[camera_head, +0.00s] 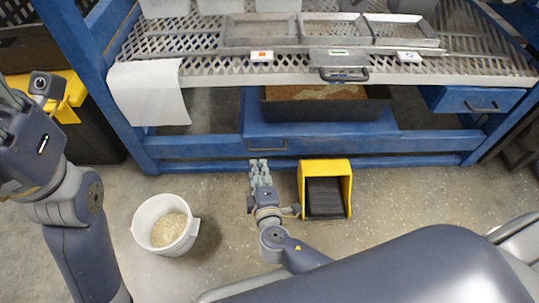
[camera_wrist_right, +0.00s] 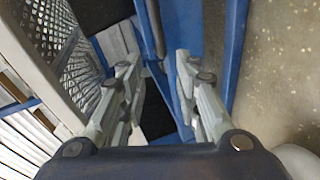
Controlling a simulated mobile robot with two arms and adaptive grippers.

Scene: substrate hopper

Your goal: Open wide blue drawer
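The wide blue drawer (camera_head: 350,129) is under the metal bench, in the middle of the head view. It stands out from the frame, and a dark bin with brown material (camera_head: 315,92) shows above its front. Its dark handle (camera_head: 267,145) is low on the front, left of centre. My right gripper (camera_head: 259,165) is just in front of and below this handle, apart from it as far as I can tell. In the right wrist view its two fingers (camera_wrist_right: 158,85) are spread, with blue metal beyond them. My left gripper (camera_head: 12,115) is at the left edge, partly cut off.
A white bucket of pale grain (camera_head: 160,229) is on the floor to the left. A smaller blue drawer (camera_head: 474,98) is at right. A white cloth (camera_head: 150,93) hangs from the bench.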

